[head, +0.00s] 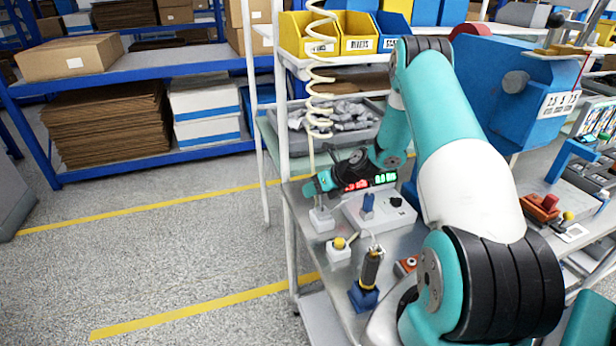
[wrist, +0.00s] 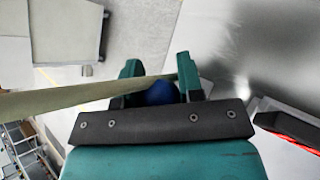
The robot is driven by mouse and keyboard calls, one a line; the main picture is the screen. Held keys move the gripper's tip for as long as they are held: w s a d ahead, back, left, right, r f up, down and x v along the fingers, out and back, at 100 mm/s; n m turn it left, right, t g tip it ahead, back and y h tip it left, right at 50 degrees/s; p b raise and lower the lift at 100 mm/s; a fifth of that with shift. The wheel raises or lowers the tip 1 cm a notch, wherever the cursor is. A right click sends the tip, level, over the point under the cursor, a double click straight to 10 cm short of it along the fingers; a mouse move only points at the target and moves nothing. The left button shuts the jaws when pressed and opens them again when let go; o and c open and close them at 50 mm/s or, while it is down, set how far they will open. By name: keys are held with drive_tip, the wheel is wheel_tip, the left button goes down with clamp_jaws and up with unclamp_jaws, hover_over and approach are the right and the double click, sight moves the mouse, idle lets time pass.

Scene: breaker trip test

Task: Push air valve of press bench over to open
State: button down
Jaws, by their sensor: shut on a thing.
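The air valve (head: 321,221) appears to be the small white block at the left edge of the press bench (head: 345,283), below the hanging cream coiled hose (head: 320,78). My gripper (head: 317,186) is low over this block and covers its top in the head view. In the wrist view, the two teal fingers of my gripper (wrist: 158,74) are around a round blue part (wrist: 160,93), probably the valve's handle. The hose (wrist: 70,99) crosses close in front of the fingers. How far the handle is turned cannot be told.
A white box with a blue switch (head: 368,204) and a lit red and green display (head: 371,182) stand right of the gripper. A white block with a yellow knob (head: 339,247) and a black-handled tool (head: 369,270) stand nearer. The floor left of the bench is clear.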

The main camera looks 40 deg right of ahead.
drive_tip(key=shift+w+d+f+g+p, duration=0.1)
drive_tip(key=shift+w+f+g+p, duration=0.1)
drive_tip(key=shift+w+g+p, duration=0.3)
drive_tip(key=shift+s, duration=0.1)
drive_tip(key=c, duration=0.8)
unclamp_jaws()
drive_tip(key=shift+o, duration=0.2)
drive_tip(key=shift+s+d, duration=0.1)
drive_tip(key=b+v, duration=0.3)
drive_tip(key=v, duration=1.4)
drive_tip(key=shift+d+b, duration=0.25)
drive_tip(key=shift+b, duration=0.15)
